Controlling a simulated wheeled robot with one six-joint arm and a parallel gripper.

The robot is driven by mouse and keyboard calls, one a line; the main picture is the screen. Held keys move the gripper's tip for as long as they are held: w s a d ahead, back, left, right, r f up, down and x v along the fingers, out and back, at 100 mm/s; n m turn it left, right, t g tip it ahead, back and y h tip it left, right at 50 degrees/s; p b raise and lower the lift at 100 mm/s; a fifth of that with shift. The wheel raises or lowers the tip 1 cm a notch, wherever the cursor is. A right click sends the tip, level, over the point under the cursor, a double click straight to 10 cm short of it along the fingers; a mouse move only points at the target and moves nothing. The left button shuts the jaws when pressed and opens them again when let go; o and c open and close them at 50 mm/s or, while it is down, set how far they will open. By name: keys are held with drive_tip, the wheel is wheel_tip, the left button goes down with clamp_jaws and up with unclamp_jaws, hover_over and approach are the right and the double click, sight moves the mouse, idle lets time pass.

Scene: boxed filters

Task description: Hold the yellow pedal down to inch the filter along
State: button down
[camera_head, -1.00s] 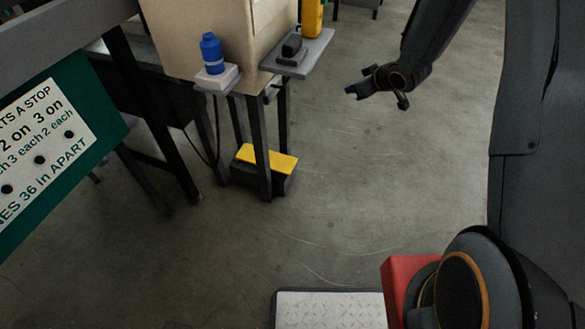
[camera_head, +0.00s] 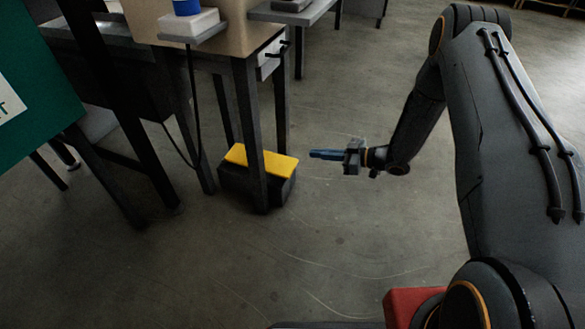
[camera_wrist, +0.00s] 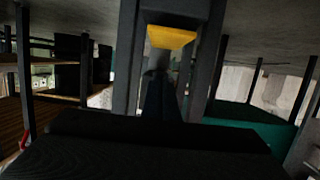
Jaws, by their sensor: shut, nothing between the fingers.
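The yellow pedal (camera_head: 262,160) tops a black box (camera_head: 278,188) on the floor, behind and beside a dark table leg. My gripper (camera_head: 312,154) is shut and empty, its blue fingers pointing left toward the pedal. In the head view it appears just right of the pedal, with a small gap in the picture; the true depth is hard to tell. In the wrist view the pedal (camera_wrist: 171,37) shows beyond my gripper fingers (camera_wrist: 160,78), between dark uprights. No filter can be made out in these frames.
A dark table leg (camera_head: 251,130) stands in front of the pedal. A white block (camera_head: 188,24) on a small shelf and a grey side shelf (camera_head: 296,12) lie above. A cable (camera_head: 193,110) hangs at the left. A green sign (camera_head: 40,85) is far left. The floor right of the pedal is clear.

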drive_tip(key=shift+s+f, duration=0.15)
drive_tip(key=shift+f, duration=0.1)
drive_tip(key=shift+a, duration=0.1)
drive_tip(key=b, duration=0.5)
hover_over(292, 165)
drive_tip(key=f, duration=0.2)
drive_tip(key=shift+a+f, duration=0.2)
drive_tip(key=shift+f, duration=0.2)
drive_tip(key=shift+d+f+b, duration=0.25)
drive_tip(key=shift+f+b, duration=0.25)
drive_tip(key=shift+f, duration=0.7)
drive_tip(key=shift+s+f+b, duration=0.1)
drive_tip(key=shift+f+b, duration=0.25)
drive_tip(key=shift+f, duration=0.25)
drive_tip(key=shift+f, duration=0.1)
